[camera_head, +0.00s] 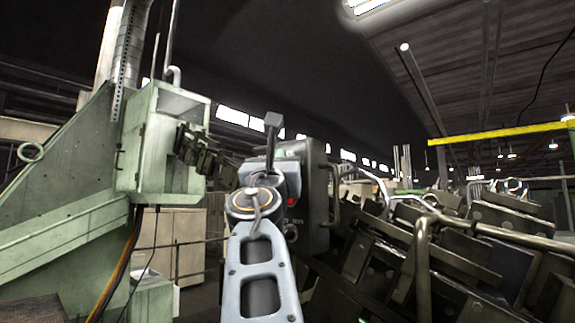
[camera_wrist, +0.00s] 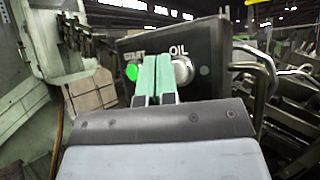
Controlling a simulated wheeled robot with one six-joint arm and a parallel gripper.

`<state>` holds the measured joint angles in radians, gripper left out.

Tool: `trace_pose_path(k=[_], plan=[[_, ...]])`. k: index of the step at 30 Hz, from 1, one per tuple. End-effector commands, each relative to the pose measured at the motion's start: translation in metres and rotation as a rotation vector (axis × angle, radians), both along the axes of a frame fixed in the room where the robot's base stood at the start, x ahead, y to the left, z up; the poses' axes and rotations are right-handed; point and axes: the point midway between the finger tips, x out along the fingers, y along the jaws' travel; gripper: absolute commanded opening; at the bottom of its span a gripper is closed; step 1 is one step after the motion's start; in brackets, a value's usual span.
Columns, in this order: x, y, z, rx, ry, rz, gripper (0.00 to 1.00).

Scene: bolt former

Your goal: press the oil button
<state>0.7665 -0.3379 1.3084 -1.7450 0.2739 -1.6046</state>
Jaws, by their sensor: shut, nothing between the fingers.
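The control box (camera_wrist: 218,50) shows a lit green button (camera_wrist: 132,71) under a partly covered label on the left. The oil button (camera_wrist: 183,70), pale and round, sits under the "OIL" label on the right. My gripper (camera_wrist: 153,58) is shut and empty, its green-tipped fingers together in front of the panel, overlapping the left edge of the oil button in the picture. I cannot tell whether the fingers touch the panel. In the head view, my arm partly hides the control box (camera_head: 314,190), and a red light (camera_head: 291,201) shows on its face.
A pale green machine housing (camera_head: 165,150) stands at the left. A curved metal handle (camera_wrist: 262,58) projects at the box's right side. Dark machinery with bent pipes (camera_head: 450,250) fills the right. A yellow beam (camera_head: 495,133) runs high at the right.

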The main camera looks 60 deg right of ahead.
Motion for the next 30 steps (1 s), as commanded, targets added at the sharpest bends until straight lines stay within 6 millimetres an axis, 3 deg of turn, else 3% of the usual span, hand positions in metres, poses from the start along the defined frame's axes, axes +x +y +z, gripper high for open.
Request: trace_pose_path(k=[30], plan=[[-0.0003, -0.0087, -0.0001, 0.000, 0.000, 0.000, 0.00]])
